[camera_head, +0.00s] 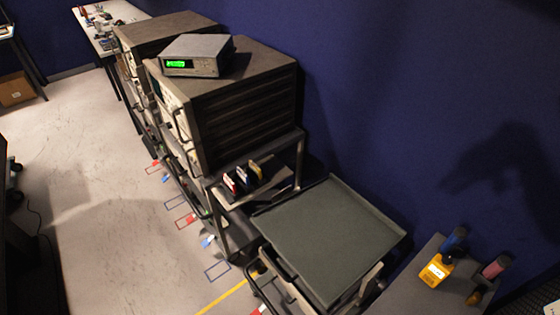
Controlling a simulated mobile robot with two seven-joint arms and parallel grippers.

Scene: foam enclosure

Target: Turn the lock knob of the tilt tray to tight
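The tilt tray (330,238) is a flat, dark grey-green tray with a low raised rim. It sits on a metal cart frame near the bottom middle, right of the instrument rack. Its top looks empty. Under its front left edge there are dark frame parts and a dark rounded piece (261,267). I cannot tell whether this piece is the lock knob, or how any knob is set. Neither of my grippers is in view.
A large instrument cabinet (245,100) with a green-display meter (197,56) on top stands behind the tray. A side table (405,293) at lower right holds a yellow device (436,271) and coloured cylinders. The floor at left is mostly clear.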

